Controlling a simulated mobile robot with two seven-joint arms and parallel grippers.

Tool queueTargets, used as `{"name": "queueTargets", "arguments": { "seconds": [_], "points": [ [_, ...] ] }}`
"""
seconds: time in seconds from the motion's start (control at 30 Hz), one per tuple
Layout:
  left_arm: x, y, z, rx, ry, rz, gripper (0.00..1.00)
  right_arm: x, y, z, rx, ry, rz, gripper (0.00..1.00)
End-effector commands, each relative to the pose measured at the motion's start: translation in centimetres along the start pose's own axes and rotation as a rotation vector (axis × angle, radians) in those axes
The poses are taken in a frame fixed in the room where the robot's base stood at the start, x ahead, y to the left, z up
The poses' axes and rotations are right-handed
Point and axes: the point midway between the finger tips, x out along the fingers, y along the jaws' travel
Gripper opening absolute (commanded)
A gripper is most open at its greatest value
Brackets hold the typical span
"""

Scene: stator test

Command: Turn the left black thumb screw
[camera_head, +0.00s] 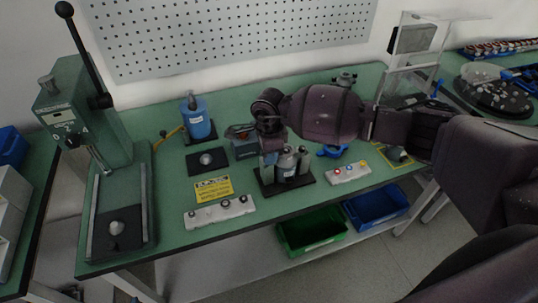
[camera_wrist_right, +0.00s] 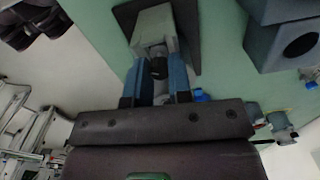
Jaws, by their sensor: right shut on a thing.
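The fixture stands near the table's front middle in the head view, with a grey metal body (camera_head: 290,166) on a black base plate (camera_head: 292,186). A dark knob shows on the right of its top. My right gripper (camera_head: 271,158) points down at the fixture's left side and covers that part in the head view. In the right wrist view, the blue fingers of my right gripper (camera_wrist_right: 158,82) are closed around a small black thumb screw (camera_wrist_right: 158,66) in front of a grey block (camera_wrist_right: 153,30). My left gripper is in neither view.
A green press (camera_head: 75,130) stands at the left and a blue cylinder (camera_head: 196,118) at the back. White button strips (camera_head: 219,212) (camera_head: 348,173) lie at the front on both sides of the fixture. Green (camera_head: 312,230) and blue (camera_head: 375,206) bins sit below.

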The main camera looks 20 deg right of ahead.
Motion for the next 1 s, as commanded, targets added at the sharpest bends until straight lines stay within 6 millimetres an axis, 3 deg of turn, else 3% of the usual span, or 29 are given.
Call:
{"name": "queueTargets", "arguments": {
  "seconds": [0.4, 0.93, 0.97, 1.0],
  "points": [
    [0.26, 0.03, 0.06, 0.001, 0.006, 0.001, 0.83, 0.01, 0.01, -0.01, 0.187, 0.001, 0.000, 0.00],
    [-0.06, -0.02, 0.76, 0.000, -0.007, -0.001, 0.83, -0.02, 0.00, -0.01, 0.210, 0.001, 0.000, 0.00],
    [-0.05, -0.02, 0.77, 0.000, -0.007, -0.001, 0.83, -0.02, 0.00, -0.01, 0.210, 0.001, 0.000, 0.24],
    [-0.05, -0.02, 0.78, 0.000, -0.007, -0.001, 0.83, -0.02, 0.00, -0.01, 0.210, 0.001, 0.000, 0.30]
  ]
}}
